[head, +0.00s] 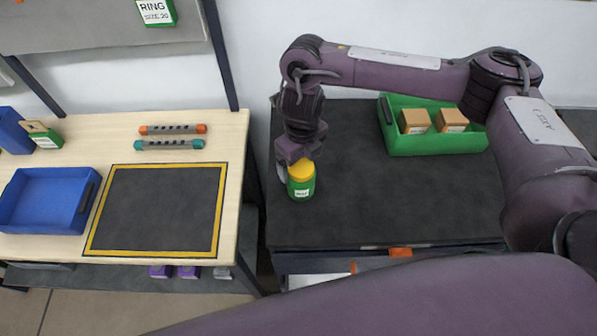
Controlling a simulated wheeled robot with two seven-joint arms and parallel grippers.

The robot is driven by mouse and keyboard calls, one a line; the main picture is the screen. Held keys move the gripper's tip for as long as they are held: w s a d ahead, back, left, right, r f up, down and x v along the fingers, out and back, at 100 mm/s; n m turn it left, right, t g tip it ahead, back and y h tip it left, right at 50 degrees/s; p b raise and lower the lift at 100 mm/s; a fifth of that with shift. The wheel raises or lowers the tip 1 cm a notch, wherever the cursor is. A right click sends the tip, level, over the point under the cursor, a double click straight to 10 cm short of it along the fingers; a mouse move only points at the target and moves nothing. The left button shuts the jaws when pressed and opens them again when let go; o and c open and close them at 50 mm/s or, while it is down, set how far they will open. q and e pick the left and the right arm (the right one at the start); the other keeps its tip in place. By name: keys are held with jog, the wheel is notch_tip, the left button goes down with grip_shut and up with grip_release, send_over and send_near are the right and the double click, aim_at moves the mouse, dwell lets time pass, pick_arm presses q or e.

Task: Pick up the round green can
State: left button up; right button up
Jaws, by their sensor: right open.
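The round green can (301,187) has a yellow lid and a white label. It stands upright on the dark table top near its left edge. My right gripper (296,165) points down directly over the can, with its fingers at the lid. A finger shows at the lid's left side. The gripper is open, and whether it touches the can I cannot tell. The far finger is hidden. My left gripper is not in view.
A green tray (437,149) with brown boxes stands at the back right of the dark table (400,215). To the left is a wooden bench with a yellow-bordered mat (160,251), a blue bin (38,229) and two bars (172,130). A gap separates bench and table.

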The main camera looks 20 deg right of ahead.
jog(key=shift+s+f, duration=0.25)
jog(key=shift+f, duration=0.25)
jog(key=shift+s+a+f, duration=0.1)
jog(key=shift+s+f, duration=0.05)
jog(key=shift+f, duration=0.2)
notch_tip(320, 180, down, 3)
jog(key=shift+a+f, duration=0.15)
jog(key=shift+f, duration=0.5)
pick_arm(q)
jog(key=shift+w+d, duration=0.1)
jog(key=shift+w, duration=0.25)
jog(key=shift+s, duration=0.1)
pick_arm(e)
jog(key=shift+c, duration=1.4)
jog(key=c, duration=1)
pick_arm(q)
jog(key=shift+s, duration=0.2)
pick_arm(e)
jog(key=shift+c, duration=0.5)
